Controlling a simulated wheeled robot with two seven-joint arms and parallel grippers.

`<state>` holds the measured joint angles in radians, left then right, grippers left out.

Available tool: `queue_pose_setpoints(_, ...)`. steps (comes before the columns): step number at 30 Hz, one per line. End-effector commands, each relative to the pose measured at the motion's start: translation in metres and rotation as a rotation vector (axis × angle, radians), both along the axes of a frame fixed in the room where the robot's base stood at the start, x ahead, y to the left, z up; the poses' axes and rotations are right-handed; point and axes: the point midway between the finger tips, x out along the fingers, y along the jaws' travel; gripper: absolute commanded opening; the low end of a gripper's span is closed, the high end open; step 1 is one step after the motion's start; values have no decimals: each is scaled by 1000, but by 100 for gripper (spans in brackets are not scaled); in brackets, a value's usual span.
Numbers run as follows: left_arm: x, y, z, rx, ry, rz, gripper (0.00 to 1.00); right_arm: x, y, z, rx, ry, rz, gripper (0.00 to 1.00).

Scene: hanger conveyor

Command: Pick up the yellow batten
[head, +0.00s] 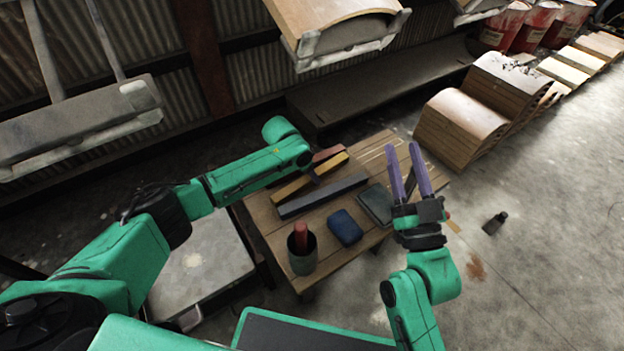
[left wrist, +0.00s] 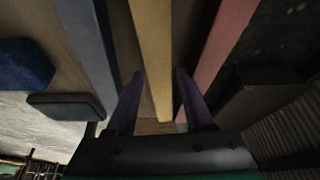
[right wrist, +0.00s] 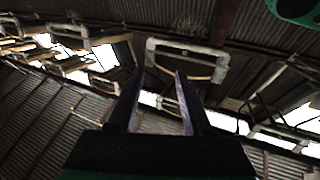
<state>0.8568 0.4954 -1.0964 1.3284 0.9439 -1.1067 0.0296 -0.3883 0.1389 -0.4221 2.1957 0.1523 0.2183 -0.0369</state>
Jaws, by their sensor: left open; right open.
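The yellow batten (head: 291,189) lies on the wooden table (head: 270,222), between a red batten (head: 328,154) and a dark grey batten (head: 322,195). My left arm hides its middle in the head view. In the left wrist view, the yellow batten (left wrist: 150,45) runs between the two fingers of my left gripper (left wrist: 160,72), which is open and empty; contact cannot be told. The red batten (left wrist: 217,45) and grey batten (left wrist: 88,50) flank it there. My right gripper (head: 402,147) is open and empty, pointing up right of the table; its fingers also show in the right wrist view (right wrist: 159,72).
On the table are a blue block (head: 345,227), a dark green-grey block (head: 376,203) and a cup (head: 302,260) holding something red. Hangers (head: 340,40) hang above. Stacked curved wooden pieces (head: 460,120) stand back right. A small dark bottle (head: 494,224) lies on the floor.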

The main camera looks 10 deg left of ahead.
Motion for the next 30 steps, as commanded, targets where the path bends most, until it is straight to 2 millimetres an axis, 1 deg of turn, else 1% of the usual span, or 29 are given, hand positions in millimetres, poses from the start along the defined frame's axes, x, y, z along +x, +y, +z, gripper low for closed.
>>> queue_pose_setpoints(1,0,0,-2,0,0,0,52,1,-1,6,4,-21,-3,50)
queue_pose_setpoints(3,1,-1,-2,0,0,0,52,1,-2,13,7,-38,-5,50)
queue_pose_setpoints(9,0,-1,-2,0,0,0,52,1,-2,14,8,-42,-5,50)
queue_pose_setpoints(10,0,-1,-2,0,0,0,45,1,-2,14,8,-42,-5,50)
queue_pose_setpoints(11,0,-1,-2,0,0,0,33,1,-2,14,8,-42,-5,50)
queue_pose_setpoints(12,0,-1,-2,0,0,0,18,1,-2,14,8,-42,-5,50)
queue_pose_setpoints(13,0,-1,-2,0,0,0,7,1,-2,14,7,-41,-5,50)
queue_pose_setpoints(14,0,-1,-2,0,0,0,0,1,-2,14,7,-41,-5,50)
queue_pose_setpoints(26,1,-1,0,-1,-1,0,0,1,-1,13,7,-36,-4,50)
queue_pose_setpoints(29,1,-1,3,-1,-1,0,0,2,0,9,5,-16,-2,50)
queue_pose_setpoints(30,1,-1,4,-1,-1,0,0,1,0,3,2,1,0,50)
